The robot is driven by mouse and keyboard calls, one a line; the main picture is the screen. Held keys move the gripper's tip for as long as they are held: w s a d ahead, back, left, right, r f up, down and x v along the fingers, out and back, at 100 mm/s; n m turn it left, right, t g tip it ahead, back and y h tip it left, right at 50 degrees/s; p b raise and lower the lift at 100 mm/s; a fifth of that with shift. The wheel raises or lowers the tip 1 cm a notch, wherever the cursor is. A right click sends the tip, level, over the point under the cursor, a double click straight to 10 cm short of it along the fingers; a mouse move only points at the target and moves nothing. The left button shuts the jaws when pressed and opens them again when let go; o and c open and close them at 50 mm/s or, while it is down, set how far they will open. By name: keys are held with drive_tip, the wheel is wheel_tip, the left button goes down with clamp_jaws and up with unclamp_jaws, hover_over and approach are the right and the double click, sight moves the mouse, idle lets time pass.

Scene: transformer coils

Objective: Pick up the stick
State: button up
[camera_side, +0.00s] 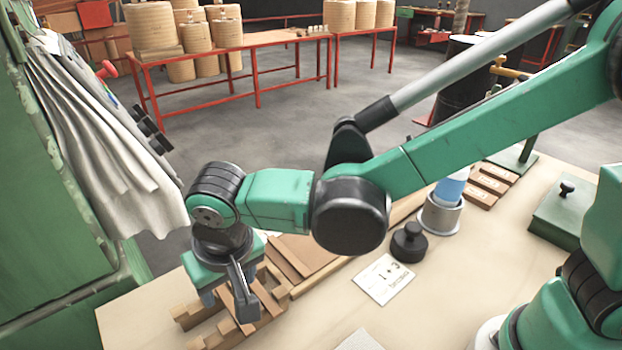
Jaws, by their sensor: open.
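My gripper (227,305) points down over a group of wooden pieces (268,309) at the front left of the table. Its jaws are open, with one finger on each side. The pieces are light and brown strips and notched blocks, partly hidden behind the fingers. I cannot tell which of them is the stick, or whether a finger touches one. A long light wooden strip (328,279) runs from this group toward the back right, partly hidden by my arm.
Brown boards (306,252) lie just behind the pieces. A black knobbed weight (409,243), a printed card (385,279) and a grey cup with a blue-and-white item (440,216) stand to the right. A green machine with grey cloth (105,150) borders the table's left.

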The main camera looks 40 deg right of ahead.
sight(231, 303)
drive_tip(key=shift+x, duration=2.5)
clamp_jaws()
